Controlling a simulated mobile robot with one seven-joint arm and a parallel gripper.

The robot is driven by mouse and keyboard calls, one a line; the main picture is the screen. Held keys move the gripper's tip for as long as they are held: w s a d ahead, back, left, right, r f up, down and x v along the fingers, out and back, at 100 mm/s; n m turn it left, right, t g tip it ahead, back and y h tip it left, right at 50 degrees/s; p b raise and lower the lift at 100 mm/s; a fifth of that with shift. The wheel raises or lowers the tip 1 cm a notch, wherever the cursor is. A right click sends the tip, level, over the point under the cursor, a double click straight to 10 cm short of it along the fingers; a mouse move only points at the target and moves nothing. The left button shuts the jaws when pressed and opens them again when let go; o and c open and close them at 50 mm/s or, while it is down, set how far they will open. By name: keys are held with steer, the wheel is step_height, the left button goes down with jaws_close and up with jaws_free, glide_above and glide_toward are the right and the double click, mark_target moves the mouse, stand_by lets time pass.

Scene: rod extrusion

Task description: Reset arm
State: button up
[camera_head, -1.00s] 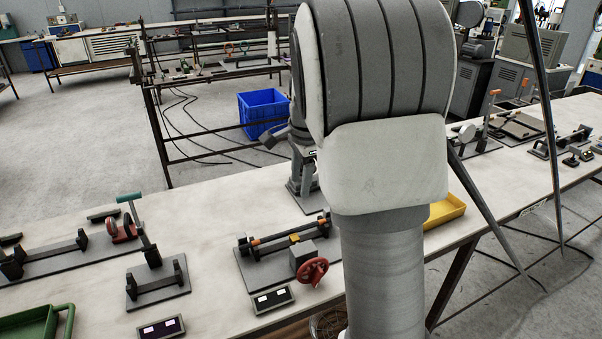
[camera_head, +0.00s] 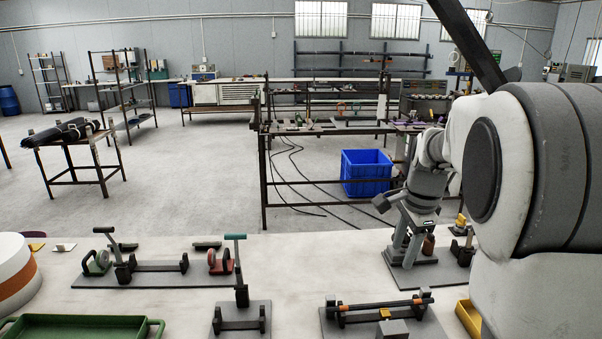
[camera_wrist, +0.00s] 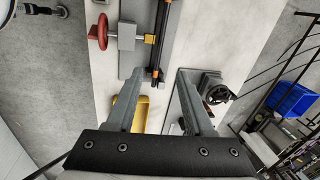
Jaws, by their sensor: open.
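My gripper (camera_wrist: 158,75) is open and empty in the wrist view, its two grey fingers spread apart above the white table (camera_wrist: 192,20). Nothing lies between the fingertips at their height. Ahead of the fingers a fixture with a red handwheel (camera_wrist: 99,31) and a dark rod with orange bands (camera_wrist: 160,45) lies on the table. In the head view my arm fills the right side, and the same rod (camera_head: 377,305) rests on its stand near the front edge of the picture.
A yellow tray (camera_head: 468,318) sits partly behind my arm. A green tray (camera_head: 80,328) is at the front left. Fixtures with upright levers (camera_head: 241,285) stand along the table. A blue crate (camera_head: 366,172) stands beyond it. The strip of table at centre is clear.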

steer(key=s+a+r+n+t, duration=0.1)
steer(key=s+a+r+n, duration=0.1)
steer(key=s+a+n, duration=0.3)
steer(key=s+a+r+n+t, duration=0.1)
steer(key=s+a+n, duration=0.5)
steer(key=s+n, duration=0.6)
steer(key=s+t, duration=0.1)
steer(key=s, duration=0.5)
steer(key=shift+s+a+r, duration=0.25)
steer(key=shift+s+r, duration=0.1)
steer(key=shift+s, duration=0.05)
